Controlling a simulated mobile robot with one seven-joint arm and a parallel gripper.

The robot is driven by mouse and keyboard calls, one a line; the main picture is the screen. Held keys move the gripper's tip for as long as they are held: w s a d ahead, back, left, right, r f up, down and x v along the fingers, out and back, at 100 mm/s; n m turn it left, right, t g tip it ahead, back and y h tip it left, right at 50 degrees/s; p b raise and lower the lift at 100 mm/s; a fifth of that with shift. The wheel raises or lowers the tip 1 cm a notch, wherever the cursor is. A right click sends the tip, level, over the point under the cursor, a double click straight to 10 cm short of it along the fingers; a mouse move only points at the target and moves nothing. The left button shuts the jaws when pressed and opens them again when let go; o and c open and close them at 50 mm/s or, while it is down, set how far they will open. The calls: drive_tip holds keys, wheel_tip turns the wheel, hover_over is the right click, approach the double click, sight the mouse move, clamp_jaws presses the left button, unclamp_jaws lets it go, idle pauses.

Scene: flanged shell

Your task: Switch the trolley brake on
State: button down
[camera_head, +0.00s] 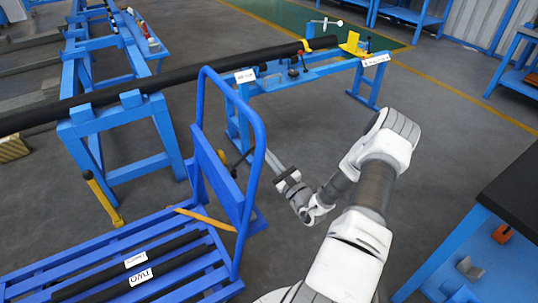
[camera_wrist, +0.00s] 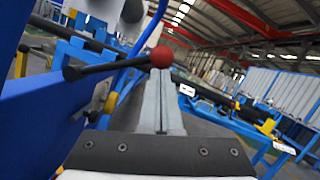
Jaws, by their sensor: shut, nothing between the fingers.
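The blue trolley (camera_head: 190,262) stands at the lower left in the head view, with an upright tube handle and a blue panel at its near end. In the wrist view a black lever with a red ball knob (camera_wrist: 162,57) sticks out sideways from a blue part (camera_wrist: 50,105); it looks like the brake lever. My gripper (camera_head: 271,156) is right of the trolley handle, its fingers pointing toward the panel side. In the wrist view its grey fingers (camera_wrist: 158,80) are shut and empty. The knob overlaps the fingertips in that picture; I cannot tell whether they touch.
Black bars marked with white labels (camera_head: 140,277) lie on the trolley bed. A long black pipe (camera_head: 200,80) rests on blue stands (camera_head: 120,115) behind it. A blue bench (camera_head: 495,245) with a black top is at the right. The grey floor between is clear.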

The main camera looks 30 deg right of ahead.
drive_tip(key=a+r+n+g+y+p, duration=0.1)
drive_tip(key=a+r+n+y+p, duration=0.1)
drive_tip(key=a+r+n+p, duration=0.2)
drive_tip(key=shift+r+n, duration=0.7)
drive_tip(key=shift+n, duration=0.6)
drive_tip(key=shift+w+r, duration=0.1)
drive_tip(key=shift+w, duration=0.05)
drive_tip(key=s+d+f, duration=0.2)
drive_tip(key=s, duration=0.4)
drive_tip(key=s+d+f+b, duration=0.1)
drive_tip(key=s+d+f, duration=0.1)
drive_tip(key=s, duration=0.3)
drive_tip(key=shift+s+d+f, duration=0.2)
drive_tip(key=shift+s+f, duration=0.05)
drive_tip(key=shift+s, duration=0.15)
